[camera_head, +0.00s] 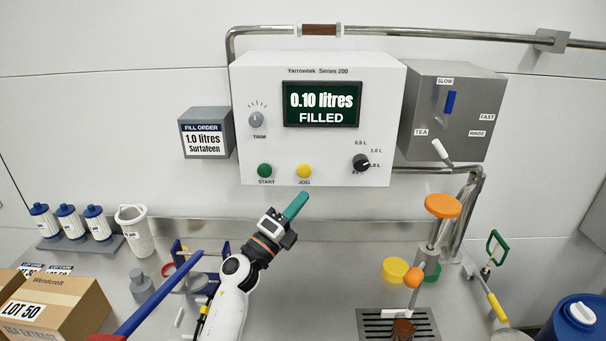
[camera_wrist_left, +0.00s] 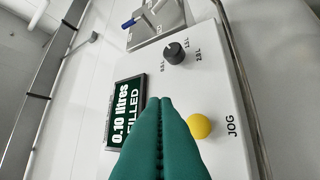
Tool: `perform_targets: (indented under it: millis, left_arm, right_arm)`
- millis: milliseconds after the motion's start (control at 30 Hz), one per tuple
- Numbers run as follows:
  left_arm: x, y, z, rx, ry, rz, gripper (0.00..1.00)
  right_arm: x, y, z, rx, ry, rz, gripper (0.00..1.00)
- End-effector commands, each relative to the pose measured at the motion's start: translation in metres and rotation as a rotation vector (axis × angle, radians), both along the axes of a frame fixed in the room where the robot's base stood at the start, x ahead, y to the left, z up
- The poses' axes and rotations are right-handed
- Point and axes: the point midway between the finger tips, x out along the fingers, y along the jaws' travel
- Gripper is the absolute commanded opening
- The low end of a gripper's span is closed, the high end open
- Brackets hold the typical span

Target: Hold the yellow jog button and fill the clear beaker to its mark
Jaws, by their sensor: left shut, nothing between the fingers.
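The yellow jog button (camera_head: 304,171) is on the lower front of the white control box (camera_head: 260,90); it also shows in the left wrist view (camera_wrist_left: 199,126). My left gripper (camera_head: 303,197) is shut and empty, its green fingertips just below the button in the head view. The display (camera_head: 321,105) reads 0.10 litres FILLED. A small vessel with brown contents (camera_head: 403,328) stands at the drip grate under the orange-topped tap (camera_head: 443,206); its mark cannot be made out.
A green start button (camera_head: 264,170) sits left of the jog button, a black dial (camera_head: 361,162) to its right. The order sign (camera_head: 205,140) reads 1.0 litres Surtafeen. A white jug (camera_head: 135,232), cartons (camera_head: 60,305) and a blue bar (camera_head: 160,297) are at left.

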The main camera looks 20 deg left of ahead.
Motion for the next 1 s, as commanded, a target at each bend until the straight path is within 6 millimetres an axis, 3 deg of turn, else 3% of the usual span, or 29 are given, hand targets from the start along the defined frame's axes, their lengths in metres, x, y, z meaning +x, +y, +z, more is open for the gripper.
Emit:
perform_targets:
  millis: [500,1000]
  left_arm:
    - [0.065,0.019,-0.003,0.0,0.0,-0.001,0.0]
    - [0.075,0.022,0.0,-0.001,0.0,0.0,0.0]
  right_arm:
    - [-0.001,0.0,-0.041,0.001,0.001,0.0,0.52]
    - [-0.001,0.001,-0.045,0.001,0.001,0.0,0.52]
